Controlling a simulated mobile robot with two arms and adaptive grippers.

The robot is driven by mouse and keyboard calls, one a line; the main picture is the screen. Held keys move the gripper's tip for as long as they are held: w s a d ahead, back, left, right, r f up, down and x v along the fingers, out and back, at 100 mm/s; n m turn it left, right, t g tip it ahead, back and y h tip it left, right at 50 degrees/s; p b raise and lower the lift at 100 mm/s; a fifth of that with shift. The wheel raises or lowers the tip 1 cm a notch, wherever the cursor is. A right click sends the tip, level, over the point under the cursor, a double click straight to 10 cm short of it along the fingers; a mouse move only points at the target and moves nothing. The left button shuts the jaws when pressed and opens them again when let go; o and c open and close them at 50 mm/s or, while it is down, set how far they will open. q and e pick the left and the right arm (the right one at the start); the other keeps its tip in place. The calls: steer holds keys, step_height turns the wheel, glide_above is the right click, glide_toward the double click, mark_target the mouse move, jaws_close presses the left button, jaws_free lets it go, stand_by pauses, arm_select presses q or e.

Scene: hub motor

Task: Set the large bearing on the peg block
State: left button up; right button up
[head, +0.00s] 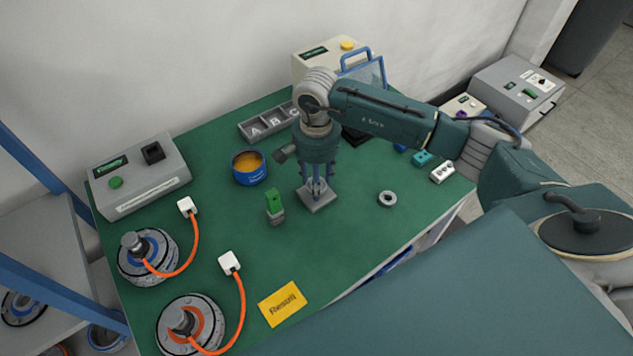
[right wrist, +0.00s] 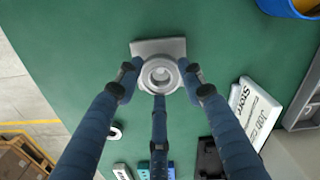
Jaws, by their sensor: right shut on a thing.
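My right gripper (head: 317,185) points down over the grey peg block (head: 318,203), which stands on the green table. In the right wrist view, the fingers (right wrist: 160,78) are shut on the large bearing (right wrist: 160,66), a grey ring. The ring lies over the front part of the peg block (right wrist: 157,47) in that view. A pale round shape shows in the ring's hole; I cannot tell whether the ring is around the peg or just above it. In the head view the fingers mostly hide the bearing. My left gripper is not in view.
A smaller grey ring (head: 387,199) lies right of the block. A green part on a grey base (head: 275,207) stands close left, with a blue tin (head: 249,168) behind. The A-B-C tray (head: 265,124) is at the back. Two motors with orange cables (head: 190,325) fill the left.

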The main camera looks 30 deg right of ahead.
steer(key=shift+f, duration=0.85)
steer(key=shift+f, duration=0.1)
steer(key=shift+f, duration=0.15)
steer(key=o, duration=1.2)
steer(key=shift+r, duration=0.2)
